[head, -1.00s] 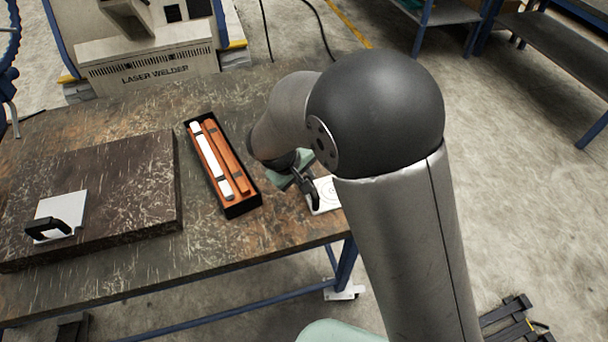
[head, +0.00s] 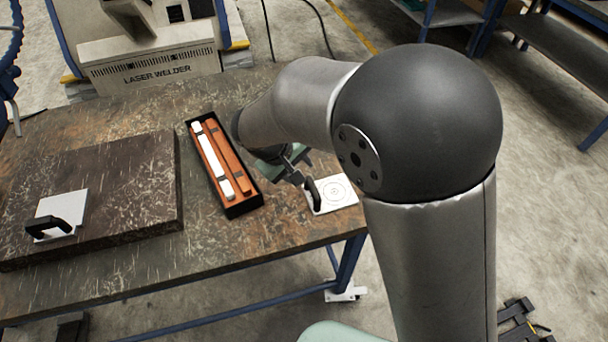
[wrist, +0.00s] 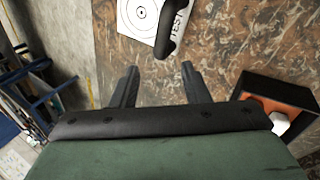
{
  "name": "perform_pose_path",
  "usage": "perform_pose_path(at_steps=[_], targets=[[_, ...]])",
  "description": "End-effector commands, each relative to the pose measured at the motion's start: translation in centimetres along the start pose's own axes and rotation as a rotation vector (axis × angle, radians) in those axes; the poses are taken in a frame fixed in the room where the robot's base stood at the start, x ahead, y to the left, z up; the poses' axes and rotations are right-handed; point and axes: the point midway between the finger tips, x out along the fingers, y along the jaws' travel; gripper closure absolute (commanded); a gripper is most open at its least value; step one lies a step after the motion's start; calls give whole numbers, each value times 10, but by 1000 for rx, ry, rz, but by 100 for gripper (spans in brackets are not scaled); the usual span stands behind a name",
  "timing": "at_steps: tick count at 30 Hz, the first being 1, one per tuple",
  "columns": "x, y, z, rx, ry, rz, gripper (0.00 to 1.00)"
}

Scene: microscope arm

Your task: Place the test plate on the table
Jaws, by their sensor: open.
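The test plate (head: 336,194) is a white square plate with a printed circle target and a black handle. It lies flat on the table (head: 277,221) near its right front corner. In the wrist view the plate (wrist: 140,16) shows at the top, with "TEST" printed on it and its handle (wrist: 172,32) beyond my fingers. My gripper (wrist: 158,75) is open and empty, with bare table between its fingertips. In the head view my gripper (head: 300,180) is just left of and behind the plate, apart from the handle, partly hidden by my arm.
A black box (head: 242,207) with white and orange bars lies left of my gripper; it shows at the right in the wrist view. A second white plate with a black handle (head: 50,226) rests on a dark slab (head: 120,195). A laser welder (head: 150,65) stands behind.

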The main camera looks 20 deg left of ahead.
Motion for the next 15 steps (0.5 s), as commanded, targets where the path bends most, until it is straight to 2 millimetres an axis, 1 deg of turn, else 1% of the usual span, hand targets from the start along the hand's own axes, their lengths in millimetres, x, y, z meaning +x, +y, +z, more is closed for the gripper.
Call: perform_pose_path(at_steps=[1, 3, 6, 10, 15], targets=[[-12, 0, -1, 2, 5, 0, 58], [-26, 0, -1, 0, 5, 0, 58], [-43, 0, -1, 0, 3, 0, 58], [-58, 0, -1, 0, 2, 0, 58], [-64, 0, 0, -1, 0, 0, 58]])
